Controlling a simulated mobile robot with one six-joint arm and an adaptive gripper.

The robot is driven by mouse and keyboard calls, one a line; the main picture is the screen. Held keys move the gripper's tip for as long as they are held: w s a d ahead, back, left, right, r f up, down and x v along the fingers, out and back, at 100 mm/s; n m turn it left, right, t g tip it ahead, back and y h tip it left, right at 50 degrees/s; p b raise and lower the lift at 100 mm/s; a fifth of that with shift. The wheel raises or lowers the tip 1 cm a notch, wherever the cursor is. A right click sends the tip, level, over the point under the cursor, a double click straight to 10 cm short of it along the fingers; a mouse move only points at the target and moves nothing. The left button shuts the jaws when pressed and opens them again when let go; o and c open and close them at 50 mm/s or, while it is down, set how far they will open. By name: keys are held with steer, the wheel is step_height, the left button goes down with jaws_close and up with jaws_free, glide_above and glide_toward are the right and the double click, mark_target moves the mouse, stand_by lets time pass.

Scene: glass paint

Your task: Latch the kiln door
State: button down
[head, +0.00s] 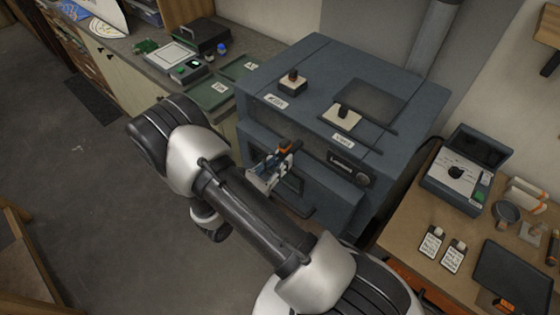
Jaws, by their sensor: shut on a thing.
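The kiln (360,115) is a large blue-grey box in the middle of the head view. Its door (325,195) is on the front face and looks closed or nearly so; a gap cannot be made out. My gripper (275,168) is at the left part of the door, with its jaws shut on a small part there, seemingly the latch handle. A small orange-brown piece (286,146) shows at the upper end of the gripper. My arm and gripper hide the lower left of the kiln front, and the latch itself is mostly covered.
A bench (260,47) with green trays stands behind left. A right table (405,215) holds an open case (462,170), tags and a dark tray.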

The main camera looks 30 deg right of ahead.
stand_by(0.4)
steer(key=c, duration=1.4)
jaws_free()
steer(key=shift+c, duration=0.2)
steer(key=v, duration=1.2)
